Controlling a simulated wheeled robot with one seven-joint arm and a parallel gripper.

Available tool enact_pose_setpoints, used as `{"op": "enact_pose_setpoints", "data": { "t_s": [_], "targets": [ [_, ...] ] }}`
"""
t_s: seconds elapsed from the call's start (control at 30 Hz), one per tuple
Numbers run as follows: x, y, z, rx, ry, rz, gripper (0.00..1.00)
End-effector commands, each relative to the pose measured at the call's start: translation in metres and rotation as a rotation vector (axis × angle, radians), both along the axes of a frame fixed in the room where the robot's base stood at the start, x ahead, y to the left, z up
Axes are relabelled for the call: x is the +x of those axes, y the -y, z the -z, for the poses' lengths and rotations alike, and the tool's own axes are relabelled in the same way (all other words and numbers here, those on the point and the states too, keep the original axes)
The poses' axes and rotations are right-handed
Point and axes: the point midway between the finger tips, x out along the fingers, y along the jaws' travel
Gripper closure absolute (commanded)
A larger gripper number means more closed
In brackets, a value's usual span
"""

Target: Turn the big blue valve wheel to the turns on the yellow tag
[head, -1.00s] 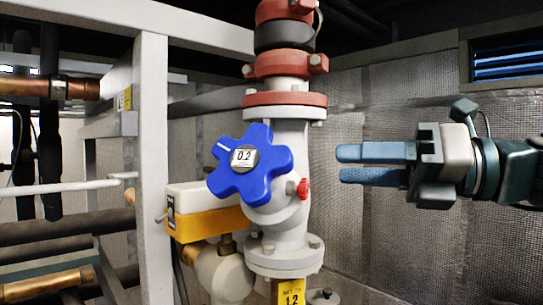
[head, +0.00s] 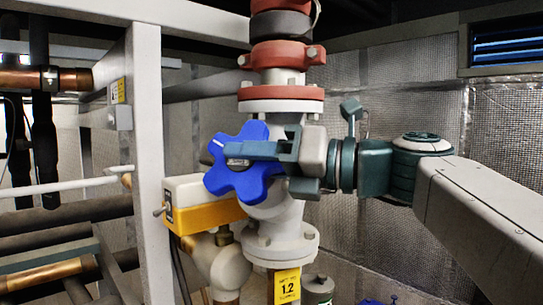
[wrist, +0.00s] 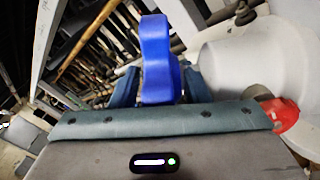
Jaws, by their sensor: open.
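The blue valve wheel (head: 245,182) is a lobed wheel on the grey valve body (head: 283,212), with a white mark on its upper-left lobe. My gripper (head: 232,150) reaches in from the right, one finger lying across the front of the wheel and covering most of its centre display, so the number is unreadable. In the wrist view a lobe of the blue wheel (wrist: 160,62) stands between my two open fingers (wrist: 160,88), with a gap visible at the left. The yellow tag (head: 287,287) below the valve reads 1.2.
A grey frame post (head: 148,150) and a white-and-yellow box (head: 205,207) stand left of the wheel. Red-flanged pipe (head: 281,92) rises above. A red knob (wrist: 283,115) shows beside the valve body in the wrist view.

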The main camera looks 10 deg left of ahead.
Motion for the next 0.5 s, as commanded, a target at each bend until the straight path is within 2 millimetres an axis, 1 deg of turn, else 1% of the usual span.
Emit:
{"op": "enact_pose_setpoints", "data": {
  "t_s": [0.17,0.27,0.3,0.33,0.5],
  "targets": [
    [0.0000,0.0000,0.0004,0.000,0.000,0.000,0.58],
    [-0.0001,0.0001,0.0003,0.000,0.000,0.000,0.83],
    [0.0000,0.0001,0.0004,0.000,0.000,0.000,0.94],
    [-0.0001,0.0001,0.0003,0.000,0.000,0.000,1.00],
    [0.0000,0.0002,0.0003,-0.002,-0.001,-0.002,1.00]
  ]
}}
